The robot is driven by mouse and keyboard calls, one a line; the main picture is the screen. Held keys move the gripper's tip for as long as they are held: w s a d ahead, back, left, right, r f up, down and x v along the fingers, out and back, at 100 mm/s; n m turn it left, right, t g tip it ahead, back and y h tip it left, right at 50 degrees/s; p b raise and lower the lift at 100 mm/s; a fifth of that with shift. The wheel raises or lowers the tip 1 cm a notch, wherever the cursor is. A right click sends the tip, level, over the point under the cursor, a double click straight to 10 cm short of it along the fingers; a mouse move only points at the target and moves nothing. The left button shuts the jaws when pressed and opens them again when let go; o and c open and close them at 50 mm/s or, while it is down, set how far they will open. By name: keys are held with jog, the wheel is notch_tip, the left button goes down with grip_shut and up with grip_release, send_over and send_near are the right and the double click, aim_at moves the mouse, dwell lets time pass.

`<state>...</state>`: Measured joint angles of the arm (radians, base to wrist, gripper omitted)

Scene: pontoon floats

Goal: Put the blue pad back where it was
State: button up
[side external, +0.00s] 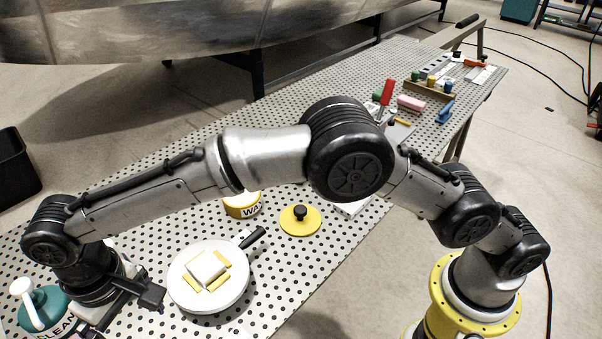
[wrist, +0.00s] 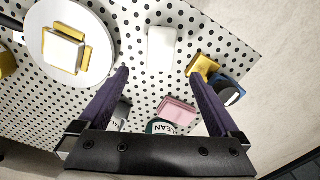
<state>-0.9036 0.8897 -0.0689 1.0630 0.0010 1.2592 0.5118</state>
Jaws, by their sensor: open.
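A dark blue pad (wrist: 226,82) lies on the perforated table at the right of the wrist view, beside a yellow pad (wrist: 202,67). A dark rounded thing partly covers the blue pad, and I cannot tell whether it rests on it. I cannot pick out this blue pad in the side view, where my arm hides part of the table. My gripper (wrist: 158,76) is open and empty above the table, its two purple fingers apart. A pink pad (wrist: 178,109) shows between the fingers, and the blue pad is outside them, beyond the right finger. A white flat block (wrist: 161,48) lies ahead.
A round white pan (side external: 208,276) holds a white block and yellow pieces. A yellow can (side external: 243,206) and yellow lid (side external: 300,220) are beyond the pan. Coloured items, including a blue one (side external: 446,112), crowd the far end.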

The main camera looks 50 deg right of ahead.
jog(key=d+r+m+t, duration=0.1)
jog(key=d+r, duration=0.5)
jog(key=d, duration=0.3)
jog(key=d+r+y, duration=0.1)
jog(key=d+r, duration=0.4)
jog(key=d, duration=0.3)
jog(key=d+r+m+t, duration=0.1)
jog(key=d+r, duration=0.5)
jog(key=d, duration=0.3)
jog(key=s+d+r+m+t, duration=0.1)
jog(key=s+d+t, duration=0.1)
jog(key=s+d, duration=0.9)
jog(key=s+d+f, duration=0.2)
jog(key=s+d, duration=0.2)
jog(key=s+d+f+m+t+h, duration=0.1)
jog(key=s+d+f, duration=0.1)
jog(key=s+d, duration=0.2)
jog(key=shift+s+d+f+t, duration=0.3)
jog(key=shift+s+d+f, duration=0.05)
jog(key=shift+d, duration=0.05)
